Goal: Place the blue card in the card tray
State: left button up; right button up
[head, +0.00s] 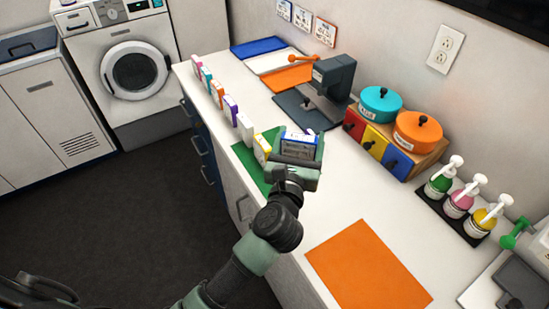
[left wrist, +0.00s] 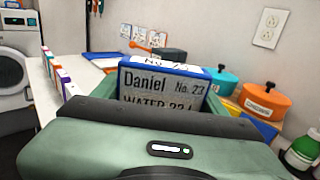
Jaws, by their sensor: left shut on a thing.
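My left gripper (head: 296,166) is shut on a card with a grey printed face and a blue edge, the blue card (head: 299,147). It holds the card upright above the counter. In the left wrist view the blue card (left wrist: 160,84) reads "Daniel No. 23", and the gripper body hides its lower part. Several upright white cards with coloured edges (head: 231,110) stand in a row along the counter's front edge, left of the gripper. I cannot tell for sure which thing is the card tray. My right gripper is not in view.
A green mat (head: 247,165) lies partly behind my gripper. A dark grey machine (head: 331,87), lidded pots (head: 380,104) and a rack of pump bottles (head: 458,205) stand toward the wall. An orange mat (head: 368,268) lies bare on the near counter.

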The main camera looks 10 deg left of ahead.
pick_arm(q)
jog(key=w+r, duration=0.5)
jog(key=w, duration=0.3)
jog(key=f+b, duration=0.1)
jog(key=f, duration=0.6)
jog(key=f+b, duration=0.2)
jog(key=f, duration=0.6)
jog(key=shift+w+a, duration=0.15)
jog(key=shift+a, duration=0.05)
jog(key=shift+f+b, duration=0.65)
jog(key=shift+f, duration=1.55)
jog(key=shift+f, duration=0.15)
jog(key=o, duration=1.4)
jog(key=shift+c, duration=0.2)
